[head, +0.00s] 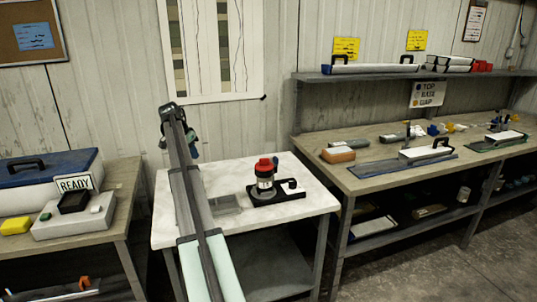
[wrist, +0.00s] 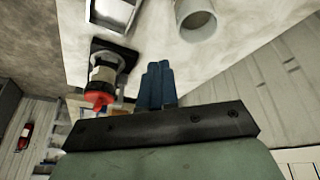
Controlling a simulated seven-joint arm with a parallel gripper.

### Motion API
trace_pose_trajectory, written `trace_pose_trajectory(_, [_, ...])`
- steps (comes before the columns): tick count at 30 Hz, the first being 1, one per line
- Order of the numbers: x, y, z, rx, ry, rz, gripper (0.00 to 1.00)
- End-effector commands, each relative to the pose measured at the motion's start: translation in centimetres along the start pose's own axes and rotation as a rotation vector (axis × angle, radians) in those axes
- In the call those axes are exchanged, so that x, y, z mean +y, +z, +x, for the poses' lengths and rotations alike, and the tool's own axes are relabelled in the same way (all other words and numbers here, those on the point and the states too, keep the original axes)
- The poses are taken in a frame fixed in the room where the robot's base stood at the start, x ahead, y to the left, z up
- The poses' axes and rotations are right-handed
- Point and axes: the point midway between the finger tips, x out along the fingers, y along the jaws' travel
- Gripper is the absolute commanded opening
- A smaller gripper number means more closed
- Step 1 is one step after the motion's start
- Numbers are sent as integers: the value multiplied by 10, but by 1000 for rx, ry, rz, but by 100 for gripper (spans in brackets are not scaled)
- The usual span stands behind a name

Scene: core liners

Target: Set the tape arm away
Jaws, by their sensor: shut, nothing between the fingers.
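My gripper (wrist: 157,68) shows in the wrist view as two blue fingers pressed together, with nothing between them. In the head view its fingers are mostly hidden by my arm, left of the table's items. A red-topped device with a pale and dark body (head: 265,174) stands upright on a black base (head: 277,192) on the white table (head: 225,243). A small dark arm with a white part (head: 291,185) sits at its right; I cannot tell for certain that this is the tape arm. The red-topped device (wrist: 103,83) is beside my fingers in the wrist view, apart from them.
A small grey tray (head: 226,204) lies left of the black base. A grey hollow cylinder (wrist: 196,20) stands near my fingers in the wrist view. A left bench holds a blue-lidded box (head: 50,165) and READY sign (head: 74,183). The white table's front right is clear.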

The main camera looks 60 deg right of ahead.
Motion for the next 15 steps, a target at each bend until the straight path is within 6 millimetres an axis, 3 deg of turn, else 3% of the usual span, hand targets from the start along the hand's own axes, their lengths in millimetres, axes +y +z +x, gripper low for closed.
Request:
trace_pose_trajectory(1, [14, -21, 3, -2, 14, 46, 0])
trace_pose_trajectory(6, [62, -78, 14, -9, 57, 195, 0])
trace_pose_trajectory(15, [148, -162, 27, -17, 128, 436, 0])
